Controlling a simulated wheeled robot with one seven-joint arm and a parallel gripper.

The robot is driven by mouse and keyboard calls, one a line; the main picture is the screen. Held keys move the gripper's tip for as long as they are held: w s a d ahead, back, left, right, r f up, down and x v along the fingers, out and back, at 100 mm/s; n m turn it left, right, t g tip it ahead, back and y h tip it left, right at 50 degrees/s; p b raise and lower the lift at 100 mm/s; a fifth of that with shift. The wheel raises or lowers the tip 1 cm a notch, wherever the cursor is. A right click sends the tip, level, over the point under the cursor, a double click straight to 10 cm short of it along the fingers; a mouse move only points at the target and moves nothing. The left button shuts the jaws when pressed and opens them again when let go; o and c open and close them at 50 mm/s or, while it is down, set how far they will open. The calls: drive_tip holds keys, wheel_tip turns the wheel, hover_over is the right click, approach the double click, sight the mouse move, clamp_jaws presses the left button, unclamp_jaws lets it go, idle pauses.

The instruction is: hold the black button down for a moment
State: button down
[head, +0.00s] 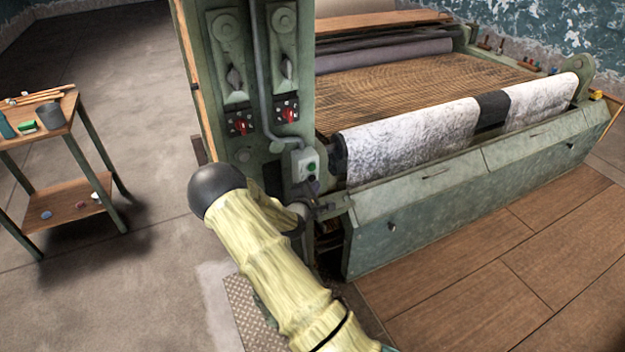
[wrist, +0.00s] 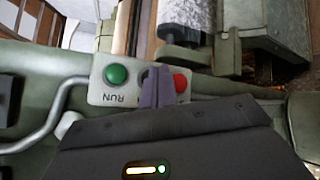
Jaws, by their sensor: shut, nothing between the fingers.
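A small pale button box (head: 303,161) is fixed to the green machine post. In the wrist view the box (wrist: 98,92) shows a green button (wrist: 117,74) marked RUN, upside down, and a red button (wrist: 180,83) partly covered by my fingers. In the head view my gripper (head: 314,187) is small and dark beside the box.
Two red rotary switches (head: 289,111) sit above the box on the post (head: 245,170). A grey conduit (wrist: 42,130) runs close to the box. A small wooden trolley (head: 75,212) stands left, with bare floor between.

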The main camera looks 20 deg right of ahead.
drive_tip(key=shift+s, duration=0.2)
drive_tip(key=s, duration=0.4)
drive_tip(key=shift+s+p, duration=0.35)
drive_tip(key=shift+s, duration=0.05)
idle(0.6)
